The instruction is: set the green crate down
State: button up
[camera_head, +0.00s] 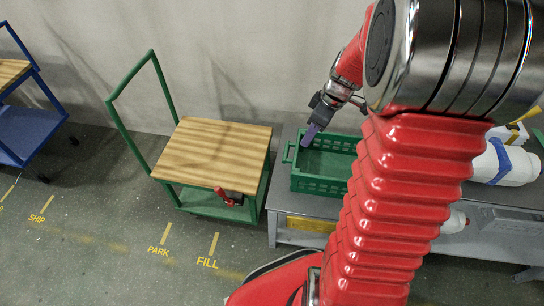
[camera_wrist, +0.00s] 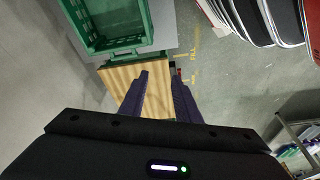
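The green crate (camera_head: 320,184) rests upright on the left end of the grey bench (camera_head: 316,205). A handle bar sticks out from its left side, and its right part is hidden behind my arm. My gripper (camera_head: 309,137) appears over the crate's left end near that handle. In the wrist view the crate (camera_wrist: 118,44) is at the upper left and looks empty inside. My gripper's two dark fingers (camera_wrist: 160,76) are apart there with nothing between them. The crate's near end is just beyond the fingertips. I cannot tell whether a finger touches the handle.
A green cart (camera_head: 152,98) with a wooden top (camera_head: 215,150) stands left of the bench; a red tool (camera_head: 226,196) shows at its front. A blue cart (camera_head: 28,128) is at far left. Floor markings lie in front.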

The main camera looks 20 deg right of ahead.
jog(key=s+a+r+m+t+h, duration=0.1)
jog(key=s+a+r+m, duration=0.2)
jog(key=s+a+r, duration=0.4)
jog(key=s+a+r+m+t, duration=0.2)
jog(key=s+a+r+m, duration=0.2)
jog(key=s+a+r, duration=0.4)
jog(key=shift+s+a+r+h, duration=0.15)
jog(key=shift+a+r+h, duration=0.3)
jog(key=shift+a, duration=1.6)
